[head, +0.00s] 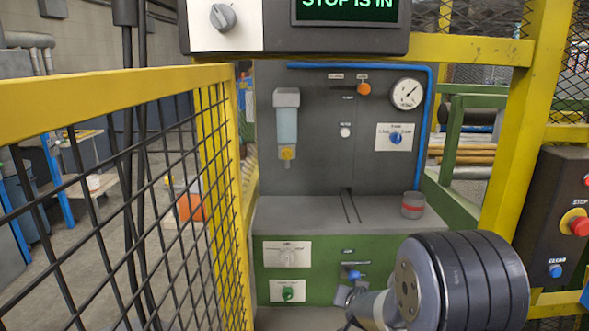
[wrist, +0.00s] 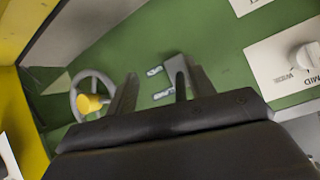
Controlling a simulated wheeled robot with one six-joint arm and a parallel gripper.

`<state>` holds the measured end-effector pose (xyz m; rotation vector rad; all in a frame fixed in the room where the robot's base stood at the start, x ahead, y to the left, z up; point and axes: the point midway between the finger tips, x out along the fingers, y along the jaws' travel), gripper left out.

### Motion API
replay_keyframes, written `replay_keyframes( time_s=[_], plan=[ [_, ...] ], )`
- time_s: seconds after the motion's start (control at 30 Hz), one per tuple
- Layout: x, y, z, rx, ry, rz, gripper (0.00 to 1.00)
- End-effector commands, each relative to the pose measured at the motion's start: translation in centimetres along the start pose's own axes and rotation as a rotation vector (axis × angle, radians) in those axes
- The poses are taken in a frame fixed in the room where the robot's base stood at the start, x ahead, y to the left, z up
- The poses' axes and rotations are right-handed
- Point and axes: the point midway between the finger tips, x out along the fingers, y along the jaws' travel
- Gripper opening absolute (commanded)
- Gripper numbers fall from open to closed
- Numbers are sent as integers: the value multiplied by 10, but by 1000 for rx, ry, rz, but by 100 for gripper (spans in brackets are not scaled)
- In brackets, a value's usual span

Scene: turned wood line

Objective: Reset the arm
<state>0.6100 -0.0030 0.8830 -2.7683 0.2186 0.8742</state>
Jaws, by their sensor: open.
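My gripper (wrist: 156,80) is open in the wrist view, with its two fingers apart and nothing between them. It is in front of a green panel face (wrist: 215,62). In the head view my arm reaches in from the lower right, and its large dark joint hides part of the green front. The display (head: 348,8) at the top reads "STOP IS IN". At the right edge, a dark control box (head: 548,200) carries a red stop button (head: 579,226) on a yellow base and a blue button (head: 556,270) labelled "CLEAR".
A yellow-framed mesh fence (head: 110,84) runs along the left, and a yellow post (head: 520,130) stands at the right. The grey panel holds a gauge (head: 406,94). A handwheel with a yellow hub (wrist: 91,103) is left of my fingers; a white knob plate (wrist: 281,64) is right.

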Motion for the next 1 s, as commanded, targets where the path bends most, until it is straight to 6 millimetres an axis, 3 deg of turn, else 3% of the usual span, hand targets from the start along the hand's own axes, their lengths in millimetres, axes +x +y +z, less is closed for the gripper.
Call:
replay_keyframes(
  time_s=[0.57, 1.0],
  plan=[
    [16, 1, 9, 7, 103, -28, 51],
    [18, 1, 9, 10, 141, -38, 51]
  ],
)
